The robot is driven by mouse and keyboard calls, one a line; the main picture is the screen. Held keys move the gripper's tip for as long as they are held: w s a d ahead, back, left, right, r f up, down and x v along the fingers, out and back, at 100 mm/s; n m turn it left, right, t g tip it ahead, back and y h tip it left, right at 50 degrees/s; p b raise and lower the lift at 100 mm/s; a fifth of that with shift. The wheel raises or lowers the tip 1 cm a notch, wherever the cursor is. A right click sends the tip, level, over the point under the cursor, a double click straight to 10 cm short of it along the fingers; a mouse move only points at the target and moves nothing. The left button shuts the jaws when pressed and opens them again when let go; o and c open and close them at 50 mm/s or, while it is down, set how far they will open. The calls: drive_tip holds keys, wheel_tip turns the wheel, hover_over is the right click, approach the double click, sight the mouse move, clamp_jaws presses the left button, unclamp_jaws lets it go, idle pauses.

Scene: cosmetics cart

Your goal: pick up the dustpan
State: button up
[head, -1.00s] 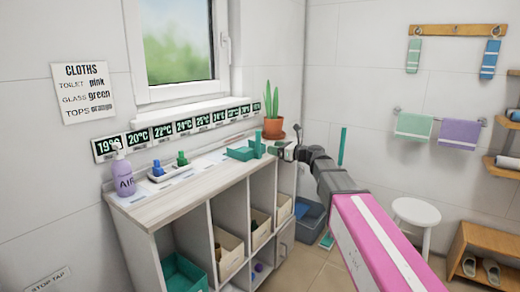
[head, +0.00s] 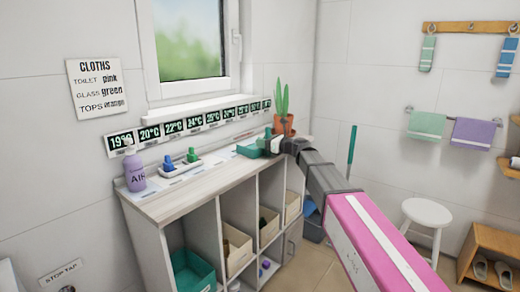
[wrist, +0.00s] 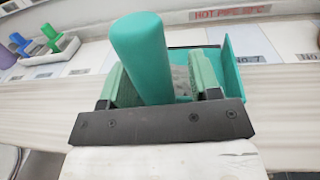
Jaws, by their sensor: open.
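The teal dustpan (head: 250,151) lies on the far end of the white counter, partly hidden by my gripper in the head view. In the wrist view its thick round handle (wrist: 140,50) rises toward the camera, and its flat pan with a raised edge (wrist: 229,65) lies behind. My gripper (wrist: 163,82) is open over the dustpan, with one finger on each side of the handle. The handle sits nearer the left finger; whether it touches is unclear. In the head view my gripper (head: 272,145) is at the counter's far end.
A potted cactus (head: 283,122) stands just behind my gripper. A tray of blue and green pegs (head: 180,166) and a purple AIR bottle (head: 134,170) stand along the counter (head: 165,205). A white stool (head: 427,213) stands to the right.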

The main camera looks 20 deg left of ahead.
clamp_jaws()
drive_tip(key=shift+r, duration=0.1)
